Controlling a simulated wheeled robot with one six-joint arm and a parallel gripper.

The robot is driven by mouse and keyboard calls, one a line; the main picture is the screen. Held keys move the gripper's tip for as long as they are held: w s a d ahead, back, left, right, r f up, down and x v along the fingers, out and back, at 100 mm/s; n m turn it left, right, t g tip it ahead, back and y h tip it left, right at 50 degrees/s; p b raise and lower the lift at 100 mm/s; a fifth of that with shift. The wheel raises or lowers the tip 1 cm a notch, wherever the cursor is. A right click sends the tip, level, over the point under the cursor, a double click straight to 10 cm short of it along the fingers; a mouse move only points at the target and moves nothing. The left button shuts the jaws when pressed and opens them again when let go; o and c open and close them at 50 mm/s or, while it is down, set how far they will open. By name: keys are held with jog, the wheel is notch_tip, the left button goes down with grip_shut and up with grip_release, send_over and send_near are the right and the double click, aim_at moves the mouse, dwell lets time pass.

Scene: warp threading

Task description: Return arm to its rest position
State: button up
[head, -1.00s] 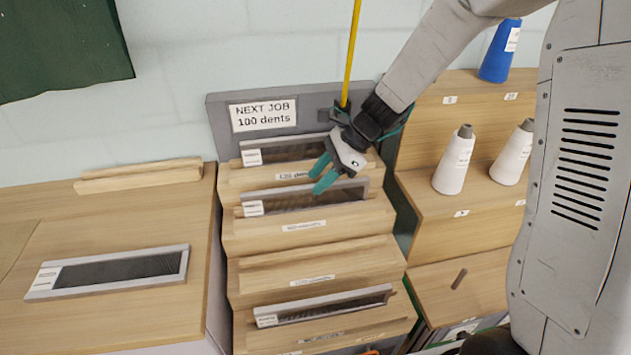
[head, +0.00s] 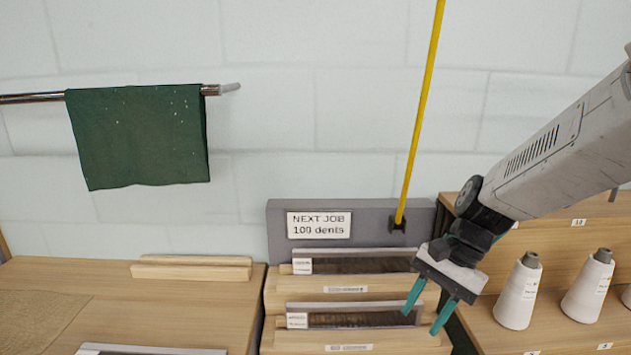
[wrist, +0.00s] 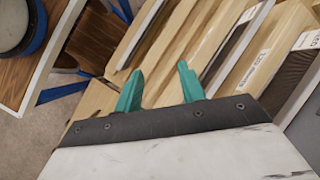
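My gripper (head: 425,306) has two teal fingers that stand apart with nothing between them. In the head view it hangs in front of the right part of the stepped wooden rack (head: 283,338), its fingers pointing down and left. In the wrist view the open fingers (wrist: 158,88) are over the rack's wooden rails, touching nothing that I can make out. My arm (head: 560,150) reaches in from the right edge of the head view.
Dark reeds (head: 360,318) with white labels lie in the rack below a NEXT JOB sign (head: 319,225). White cones (head: 519,292) stand on a shelf at right. A yellow pole (head: 421,120) rises behind my gripper. A green cloth (head: 138,138) hangs at left.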

jog(key=s+d+r+n+t+h, duration=0.1)
jog(key=s+d+r+n+h, duration=0.1)
jog(key=s, duration=0.6)
jog(key=s+d+r+n+t+h, duration=0.2)
jog(key=s+d+r+n, duration=0.3)
jog(key=s, duration=0.4)
jog(key=shift+d+r+n+t+h, duration=0.15)
jog(key=shift+r+n+t+h, duration=0.15)
jog(key=shift+r+n+h, duration=0.45)
jog(key=shift+r, duration=0.15)
